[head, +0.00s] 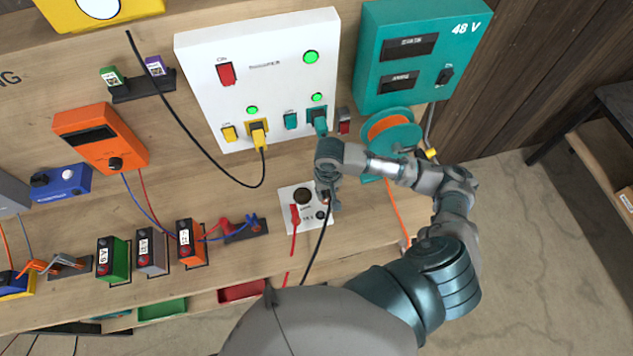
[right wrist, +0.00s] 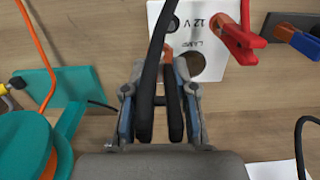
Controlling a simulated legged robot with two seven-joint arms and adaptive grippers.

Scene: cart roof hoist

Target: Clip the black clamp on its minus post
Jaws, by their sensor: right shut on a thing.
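My right gripper (right wrist: 160,118) is shut on the black clamp (right wrist: 147,100), with its dark handles between the fingers. The clamp's copper jaws (right wrist: 167,50) point at the white 12 V lamp plate (right wrist: 216,72), beside its round dark lamp. The minus post (right wrist: 173,22) is a dark knob on that plate, partly behind the black cable and apart from the jaws in the picture. Height above the plate is unclear. In the head view the right gripper (head: 328,198) hides most of the clamp over the plate's right side. A red clamp (right wrist: 236,38) sits on the plate's other post. My left gripper is not in view.
A teal reel (head: 391,132) with orange cable stands right of my gripper. A white power panel (head: 262,78) with yellow and teal plugs stands behind. Several small blocks (head: 113,259) stand left of the plate. Bare bench top (head: 370,215) lies right of it.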

